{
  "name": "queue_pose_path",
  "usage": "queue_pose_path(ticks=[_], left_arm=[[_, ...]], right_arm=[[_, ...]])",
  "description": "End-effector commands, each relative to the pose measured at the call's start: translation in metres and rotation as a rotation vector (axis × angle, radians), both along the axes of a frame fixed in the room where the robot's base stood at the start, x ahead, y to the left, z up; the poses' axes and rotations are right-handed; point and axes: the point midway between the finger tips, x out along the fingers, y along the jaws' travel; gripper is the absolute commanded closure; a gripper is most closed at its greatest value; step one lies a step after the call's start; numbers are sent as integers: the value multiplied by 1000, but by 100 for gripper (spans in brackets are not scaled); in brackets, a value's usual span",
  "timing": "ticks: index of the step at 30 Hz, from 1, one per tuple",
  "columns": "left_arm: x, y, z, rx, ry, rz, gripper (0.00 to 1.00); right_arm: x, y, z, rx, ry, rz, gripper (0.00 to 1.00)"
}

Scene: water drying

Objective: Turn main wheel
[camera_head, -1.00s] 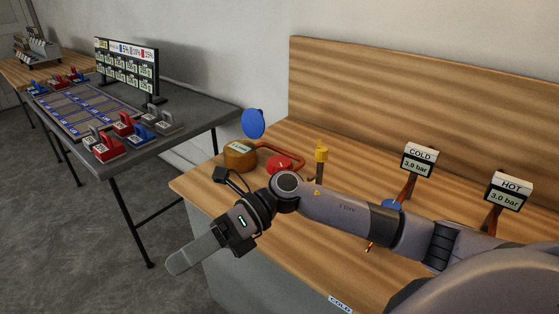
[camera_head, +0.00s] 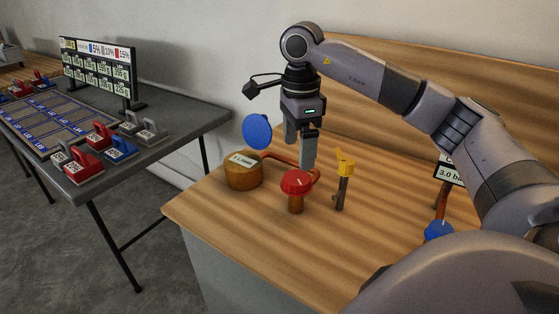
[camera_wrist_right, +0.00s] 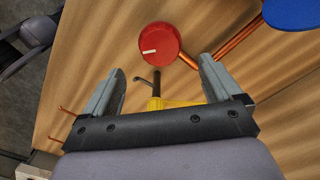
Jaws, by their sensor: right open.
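A red round wheel (camera_head: 297,182) with a white mark stands on a copper-coloured stem on the wooden bench. It also shows in the right wrist view (camera_wrist_right: 160,44), ahead of the fingertips. My right gripper (camera_head: 303,158) points down, open and empty, above and behind the red wheel in the head view. It also shows in the right wrist view (camera_wrist_right: 160,75), with its two fingers apart and a yellow valve handle (camera_wrist_right: 172,102) showing between them. That yellow valve (camera_head: 344,163) stands just right of the wheel. The task's main wheel has no readable label. My left gripper is not in view.
A round brown tank (camera_head: 243,175) with a label sits left of the wheel, and a blue disc (camera_head: 257,131) stands behind it. A blue knob (camera_head: 438,231) and a gauge sign (camera_head: 450,173) are at the right. The bench front is clear.

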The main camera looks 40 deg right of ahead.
Motion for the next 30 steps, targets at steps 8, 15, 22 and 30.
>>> queue_pose_path(ticks=[8, 15, 22, 30], left_arm=[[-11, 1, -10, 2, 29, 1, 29], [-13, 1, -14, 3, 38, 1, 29], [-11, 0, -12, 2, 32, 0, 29], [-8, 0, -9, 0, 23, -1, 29]], right_arm=[[-1, -1, -26, -3, 5, -1, 8], [-1, -1, -60, -2, 2, -1, 8], [-1, -1, -71, -1, 0, -1, 8], [-1, -1, -71, -1, 0, -1, 34]])
